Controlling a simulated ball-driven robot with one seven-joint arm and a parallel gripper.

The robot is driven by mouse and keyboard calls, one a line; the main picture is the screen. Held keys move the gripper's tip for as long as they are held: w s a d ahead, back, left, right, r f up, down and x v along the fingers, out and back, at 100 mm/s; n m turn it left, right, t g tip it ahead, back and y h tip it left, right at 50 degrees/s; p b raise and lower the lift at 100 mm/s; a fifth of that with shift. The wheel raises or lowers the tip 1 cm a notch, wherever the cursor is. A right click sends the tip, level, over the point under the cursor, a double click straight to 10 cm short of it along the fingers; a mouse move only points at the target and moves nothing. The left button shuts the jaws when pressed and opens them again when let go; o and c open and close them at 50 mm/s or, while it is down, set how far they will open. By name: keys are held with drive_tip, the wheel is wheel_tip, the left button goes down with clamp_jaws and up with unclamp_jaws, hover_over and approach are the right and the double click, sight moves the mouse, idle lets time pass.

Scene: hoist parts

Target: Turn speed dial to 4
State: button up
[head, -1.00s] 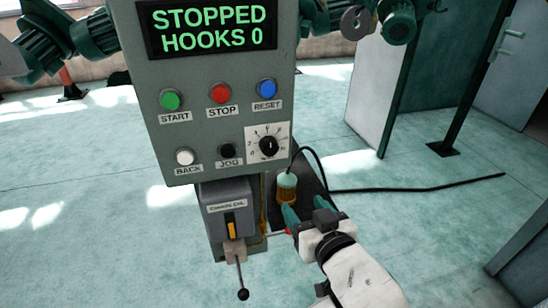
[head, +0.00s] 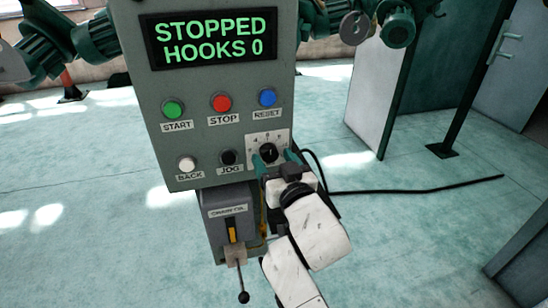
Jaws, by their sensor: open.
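The speed dial (head: 268,151) is a black knob on a white scale plate at the lower right of the grey control panel (head: 150,100) in the head view. My gripper (head: 269,161) is open right at the dial, with one green finger on each side of the knob's lower part. I cannot tell whether the fingers touch it. The gripper covers the lower part of the scale, and the pointer and most numbers are too small to read. The display (head: 208,38) reads "STOPPED HOOKS 0".
Green START (head: 172,109), red STOP (head: 221,102) and blue RESET (head: 267,97) buttons sit above the dial. White BACK (head: 186,163) and black JOG (head: 228,157) buttons are to its left. A grey lever box (head: 233,215) is below.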

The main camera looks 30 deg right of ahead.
drive_tip(key=shift+w, duration=0.25)
drive_tip(key=c, duration=1.1)
drive_tip(key=shift+o, duration=0.2)
drive_tip(key=shift+n+p, duration=0.3)
drive_tip(key=shift+r+n+p, duration=0.15)
drive_tip(key=shift+n+p, duration=0.8)
drive_tip(key=shift+n, duration=0.25)
drive_tip(key=shift+n+g+p, duration=0.4)
drive_tip(key=shift+n+p, duration=0.9)
drive_tip(key=shift+n, duration=0.9)
